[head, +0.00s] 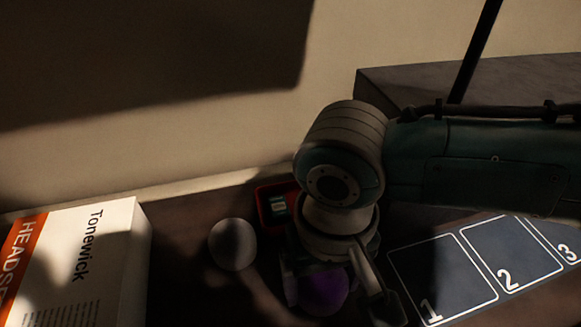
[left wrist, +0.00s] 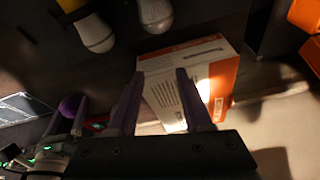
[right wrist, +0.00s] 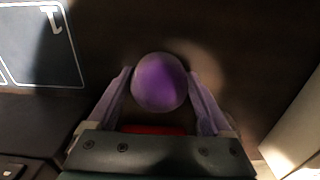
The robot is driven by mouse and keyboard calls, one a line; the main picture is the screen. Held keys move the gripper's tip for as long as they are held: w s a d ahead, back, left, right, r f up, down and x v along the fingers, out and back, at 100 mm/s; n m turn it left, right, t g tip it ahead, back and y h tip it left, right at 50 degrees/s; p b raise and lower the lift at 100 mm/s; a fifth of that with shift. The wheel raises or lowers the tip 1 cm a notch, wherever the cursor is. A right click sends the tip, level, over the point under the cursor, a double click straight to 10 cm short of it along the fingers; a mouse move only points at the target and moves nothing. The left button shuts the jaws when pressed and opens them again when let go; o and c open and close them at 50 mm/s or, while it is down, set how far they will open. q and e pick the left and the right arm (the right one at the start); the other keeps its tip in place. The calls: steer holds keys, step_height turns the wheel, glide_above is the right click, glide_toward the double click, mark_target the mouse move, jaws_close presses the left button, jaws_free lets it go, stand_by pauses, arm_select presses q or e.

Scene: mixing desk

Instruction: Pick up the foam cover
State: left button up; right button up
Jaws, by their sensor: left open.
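The foam cover is a purple ball (head: 323,291) on the dark desk, partly hidden by my right gripper (head: 330,285). In the right wrist view the ball (right wrist: 159,82) sits between the two fingertips of my right gripper (right wrist: 161,78). The fingers are spread, one on each side; I cannot tell whether either touches it. The purple ball also shows at the left of the left wrist view (left wrist: 70,105). My left gripper (left wrist: 159,75) is open and empty, with a white and orange box beyond its fingers. It is outside the head view.
The headset box (head: 95,255) stands at the left. A pale ball (head: 232,244) lies between it and the purple ball. A red tray (head: 264,206) is behind my right wrist. A dark mat (head: 440,270) with numbered squares is at right. A wall rises behind.

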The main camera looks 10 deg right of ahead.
steer(key=c, duration=0.9)
